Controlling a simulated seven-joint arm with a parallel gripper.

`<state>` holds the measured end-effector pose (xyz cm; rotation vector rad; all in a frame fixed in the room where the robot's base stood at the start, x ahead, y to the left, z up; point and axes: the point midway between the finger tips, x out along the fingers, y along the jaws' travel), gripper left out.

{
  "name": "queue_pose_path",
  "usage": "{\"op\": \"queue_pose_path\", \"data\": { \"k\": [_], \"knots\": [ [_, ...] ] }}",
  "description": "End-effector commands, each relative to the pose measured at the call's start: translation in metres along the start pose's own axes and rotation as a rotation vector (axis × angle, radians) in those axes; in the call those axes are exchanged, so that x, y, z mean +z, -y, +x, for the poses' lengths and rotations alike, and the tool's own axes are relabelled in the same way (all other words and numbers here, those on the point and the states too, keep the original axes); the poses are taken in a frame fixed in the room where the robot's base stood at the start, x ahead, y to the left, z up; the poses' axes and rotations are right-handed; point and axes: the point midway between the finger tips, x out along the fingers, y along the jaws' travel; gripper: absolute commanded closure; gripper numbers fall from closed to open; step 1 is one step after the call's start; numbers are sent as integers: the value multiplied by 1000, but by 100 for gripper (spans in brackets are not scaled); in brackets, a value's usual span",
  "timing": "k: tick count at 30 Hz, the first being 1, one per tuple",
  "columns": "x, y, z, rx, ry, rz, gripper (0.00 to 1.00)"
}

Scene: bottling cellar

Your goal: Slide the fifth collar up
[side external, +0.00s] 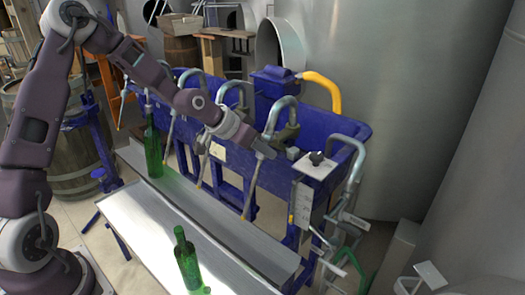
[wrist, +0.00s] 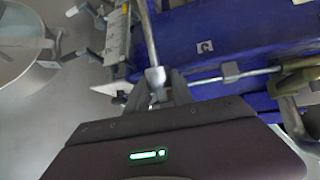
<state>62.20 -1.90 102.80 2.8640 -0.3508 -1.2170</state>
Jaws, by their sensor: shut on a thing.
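A blue filling trough (side external: 310,112) carries several curved metal spouts along its front. My gripper (side external: 264,152) is at the spout tube (side external: 252,185) just left of the white panel. In the wrist view my gripper (wrist: 164,92) is shut on a collar (wrist: 155,76) around a slim metal tube (wrist: 149,38). The fingers and dark gripper body hide part of the collar. Which number this collar has along the row I cannot tell for certain.
A green bottle (side external: 153,150) stands on the metal ledge below the left spouts. Another green bottle (side external: 187,262) stands on the front ledge (side external: 140,220). A white panel (side external: 305,205) and a right-end spout (side external: 352,185) are close to my gripper's right. A large steel tank (side external: 400,90) stands behind.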

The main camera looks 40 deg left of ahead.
Motion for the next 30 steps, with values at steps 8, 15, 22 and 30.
{"op": "queue_pose_path", "data": {
  "k": [8, 15, 22, 30],
  "knots": [
    [-4, 0, -1, -2, -10, 2, 49],
    [-4, 1, -5, -3, -10, 1, 49],
    [-4, 2, -51, -7, -12, 2, 49],
    [-3, 0, -72, -2, -9, 2, 49]
  ]
}}
